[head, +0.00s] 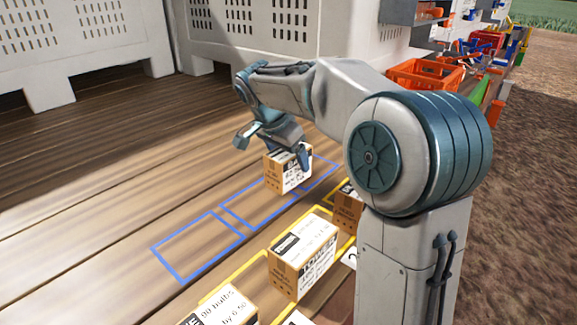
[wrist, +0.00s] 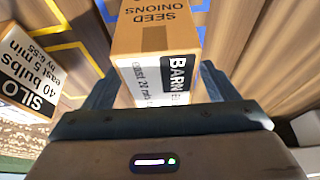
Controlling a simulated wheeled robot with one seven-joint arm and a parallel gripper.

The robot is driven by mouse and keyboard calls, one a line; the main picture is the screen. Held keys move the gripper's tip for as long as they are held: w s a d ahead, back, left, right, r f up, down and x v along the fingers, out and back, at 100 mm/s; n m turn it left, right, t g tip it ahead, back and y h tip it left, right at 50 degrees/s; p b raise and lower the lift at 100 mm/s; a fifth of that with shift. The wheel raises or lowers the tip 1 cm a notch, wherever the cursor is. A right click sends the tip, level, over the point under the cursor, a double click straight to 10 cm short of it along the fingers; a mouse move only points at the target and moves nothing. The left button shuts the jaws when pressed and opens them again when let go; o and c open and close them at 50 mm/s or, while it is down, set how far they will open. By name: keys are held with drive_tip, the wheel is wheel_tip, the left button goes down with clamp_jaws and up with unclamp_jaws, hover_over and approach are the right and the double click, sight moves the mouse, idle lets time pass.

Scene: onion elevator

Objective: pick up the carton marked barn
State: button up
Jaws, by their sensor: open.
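The carton marked BARN (wrist: 155,50) is a brown box with a white and black label. In the wrist view it lies between the two fingers of my gripper (wrist: 155,88), one on each side. The fingers are open, and I cannot tell whether either touches it. In the head view the carton (head: 286,172) stands on the wooden deck at a blue outline, with my gripper (head: 274,152) low over it and partly covering its top.
A carton marked SILO (wrist: 25,72) is at the left of the wrist view. A carton marked TOWER (head: 302,256) and another carton (head: 220,306) stand nearer, by yellow outlines. An empty blue outline (head: 196,246) lies left. Large white bins (head: 80,40) stand behind.

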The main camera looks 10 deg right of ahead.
drive_tip(key=x, duration=0.3)
drive_tip(key=shift+f, duration=0.15)
idle(0.5)
drive_tip(key=c, duration=1.4)
